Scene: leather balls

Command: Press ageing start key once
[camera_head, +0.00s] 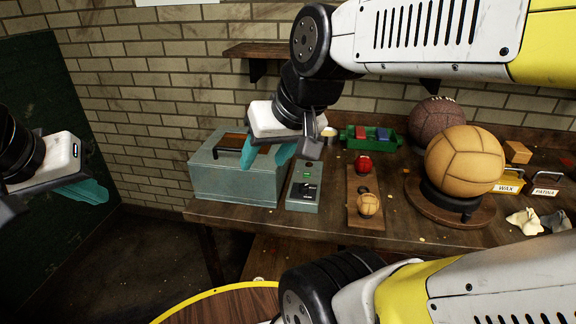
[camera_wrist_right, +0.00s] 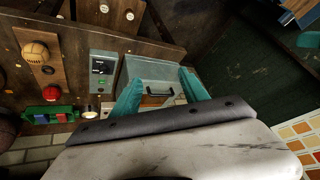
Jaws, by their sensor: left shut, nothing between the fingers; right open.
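A grey-green control box (camera_head: 303,205) with a dark panel and a small green mark stands on the bench, right of a larger grey-green chest (camera_head: 235,183) with a handle. Which part of the control box is the ageing start key is too small to tell. The control box also shows in the right wrist view (camera_wrist_right: 103,85), left of the fingers. My right gripper (camera_head: 266,156) is open and empty above the chest's right part, beside the control box. Its teal fingers (camera_wrist_right: 160,80) frame the chest lid in the wrist view. My left gripper (camera_head: 92,191) is shut and empty, off the bench at the left.
A tan ball (camera_head: 465,160) sits on a round stand, with a dark ball (camera_head: 437,119) behind it. A board (camera_head: 366,222) carries a small ball and a red object. A green tray (camera_head: 372,137) stands at the back. Floor is clear left of the bench.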

